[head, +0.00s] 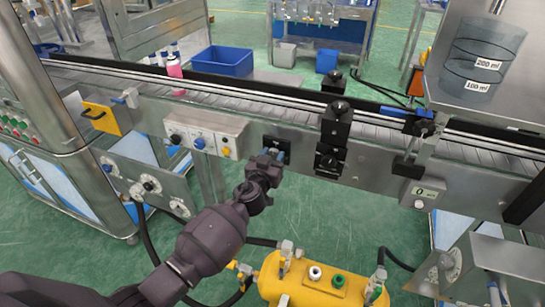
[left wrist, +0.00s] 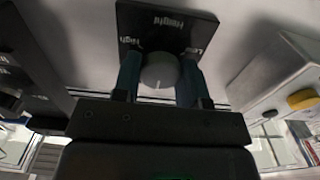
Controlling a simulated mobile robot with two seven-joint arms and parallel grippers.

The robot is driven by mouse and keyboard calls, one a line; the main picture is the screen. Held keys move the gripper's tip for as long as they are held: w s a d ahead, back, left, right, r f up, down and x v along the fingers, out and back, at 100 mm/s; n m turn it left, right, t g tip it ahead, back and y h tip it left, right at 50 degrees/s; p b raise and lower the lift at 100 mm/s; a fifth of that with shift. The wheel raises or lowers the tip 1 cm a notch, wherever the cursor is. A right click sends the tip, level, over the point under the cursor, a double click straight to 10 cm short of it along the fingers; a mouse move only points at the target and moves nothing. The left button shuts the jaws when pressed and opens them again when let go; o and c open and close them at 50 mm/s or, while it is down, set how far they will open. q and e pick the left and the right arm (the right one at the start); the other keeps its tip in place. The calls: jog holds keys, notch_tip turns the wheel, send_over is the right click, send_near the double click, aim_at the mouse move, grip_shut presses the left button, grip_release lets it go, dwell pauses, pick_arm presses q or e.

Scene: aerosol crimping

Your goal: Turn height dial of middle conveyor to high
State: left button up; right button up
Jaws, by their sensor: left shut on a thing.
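The height dial is a grey round knob (left wrist: 159,72) on a black plate (left wrist: 165,22), seen upside down in the left wrist view. The plate reads "Height", with "High" at picture left and "Low" at picture right. A faint pale mark on the knob points toward the bottom of the picture, away from the word "Height". My left gripper (left wrist: 160,82) is shut on the knob, one teal finger on each side. In the head view my left gripper (head: 271,157) reaches the plate on the conveyor's front side and hides the knob. My right gripper is not in view.
A control box (head: 207,136) with several knobs is left of the dial. Black sensor blocks (head: 334,140) stand to its right. A yellow tank (head: 320,280) is below.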

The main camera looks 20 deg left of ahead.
pick_arm(q)
jog(key=shift+m, duration=0.3)
jog(key=shift+m, duration=11.7)
